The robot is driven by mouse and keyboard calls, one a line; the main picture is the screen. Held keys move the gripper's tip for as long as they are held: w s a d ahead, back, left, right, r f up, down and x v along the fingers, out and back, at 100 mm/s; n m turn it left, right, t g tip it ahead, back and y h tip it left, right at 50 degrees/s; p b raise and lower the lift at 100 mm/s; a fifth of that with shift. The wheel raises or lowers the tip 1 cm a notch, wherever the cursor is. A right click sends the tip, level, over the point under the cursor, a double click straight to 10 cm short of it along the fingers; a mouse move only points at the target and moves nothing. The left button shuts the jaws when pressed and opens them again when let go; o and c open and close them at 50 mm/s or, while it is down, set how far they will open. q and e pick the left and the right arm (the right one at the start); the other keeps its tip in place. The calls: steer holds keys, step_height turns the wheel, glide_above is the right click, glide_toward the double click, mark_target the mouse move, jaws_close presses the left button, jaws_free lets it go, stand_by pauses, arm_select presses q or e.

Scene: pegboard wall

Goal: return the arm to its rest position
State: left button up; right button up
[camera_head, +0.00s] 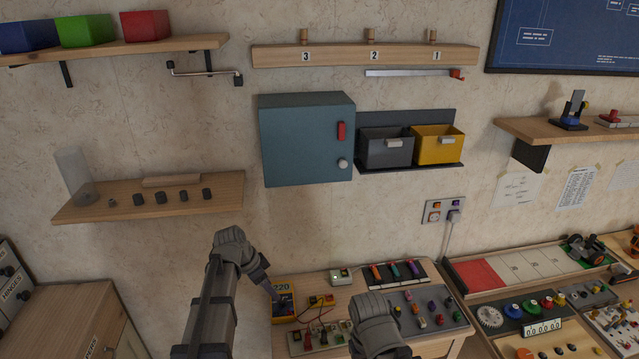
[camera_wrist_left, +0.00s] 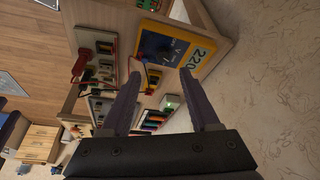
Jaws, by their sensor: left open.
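My left arm comes in from the lower left in the head view, and its gripper (camera_head: 268,284) points down toward the workbench near the yellow multimeter (camera_head: 284,305). In the left wrist view the left gripper (camera_wrist_left: 155,84) has its two fingers spread wide with nothing between them. The multimeter, with a blue face reading 220, also shows there (camera_wrist_left: 172,48), beyond the fingers. Part of my right arm shows at the bottom middle of the head view; its gripper is out of view.
A workbench (camera_head: 348,287) holds a socket board (camera_head: 318,338), a small green-lit box (camera_head: 341,276) and a grey tray of coloured parts (camera_head: 427,308). A teal cabinet (camera_head: 305,140) and a wooden shelf (camera_head: 150,198) are on the wall.

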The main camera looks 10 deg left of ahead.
arm_select(q)
steer(key=s+d+n+g+y, duration=0.1)
steer(key=s+d+n+y, duration=0.1)
steer(key=s+d, duration=0.6)
steer(key=s+d+f+n+g+y, duration=0.1)
steer(key=s+d+n, duration=0.3)
steer(key=s+d, duration=0.4)
steer(key=s+g+y, duration=0.1)
steer(key=s, duration=0.4)
steer(key=shift+s+f+y, duration=0.2)
steer(key=shift+f+y, duration=0.05)
steer(key=shift+y, duration=0.15)
